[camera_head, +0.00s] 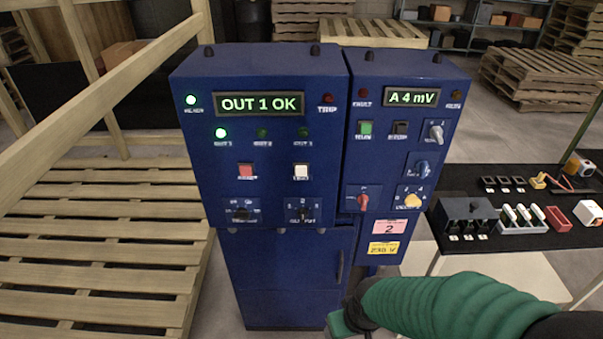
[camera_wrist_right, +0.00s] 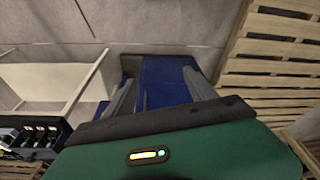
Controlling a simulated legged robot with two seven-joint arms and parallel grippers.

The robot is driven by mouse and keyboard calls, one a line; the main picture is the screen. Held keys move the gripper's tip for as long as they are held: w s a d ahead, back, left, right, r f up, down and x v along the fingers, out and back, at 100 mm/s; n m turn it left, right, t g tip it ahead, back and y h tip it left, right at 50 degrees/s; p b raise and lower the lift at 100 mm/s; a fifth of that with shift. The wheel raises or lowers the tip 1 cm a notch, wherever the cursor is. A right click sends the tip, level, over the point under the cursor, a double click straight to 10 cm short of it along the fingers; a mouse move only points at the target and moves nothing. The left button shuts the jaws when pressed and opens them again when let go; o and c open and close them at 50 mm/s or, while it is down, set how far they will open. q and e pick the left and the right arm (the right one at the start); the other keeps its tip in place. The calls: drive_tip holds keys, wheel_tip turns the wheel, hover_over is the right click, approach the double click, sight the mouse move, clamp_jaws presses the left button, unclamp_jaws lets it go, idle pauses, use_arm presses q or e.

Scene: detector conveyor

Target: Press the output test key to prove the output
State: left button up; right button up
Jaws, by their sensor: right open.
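The blue detector cabinet (camera_head: 275,140) stands in the middle of the head view. Its left display (camera_head: 260,104) reads "OUT 1 OK". Below it, the first of three output lamps (camera_head: 221,133) is lit green and the other two are dark. A red button (camera_head: 246,171) and a white button (camera_head: 301,171) sit lower, above two rotary switches. The small labels are too blurred to tell which is the output test key. My right gripper (camera_wrist_right: 160,78) is open and empty, low in front of the cabinet's lower part. My left gripper is not in view.
The right display (camera_head: 411,97) reads "A 4 mV", above several buttons and knobs. A black bench (camera_head: 500,180) with small parts stands at the right. A wooden railing (camera_head: 110,100) and pallet (camera_head: 90,250) fill the left. More pallets stand behind.

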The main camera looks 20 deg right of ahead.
clamp_jaws()
idle(1.5)
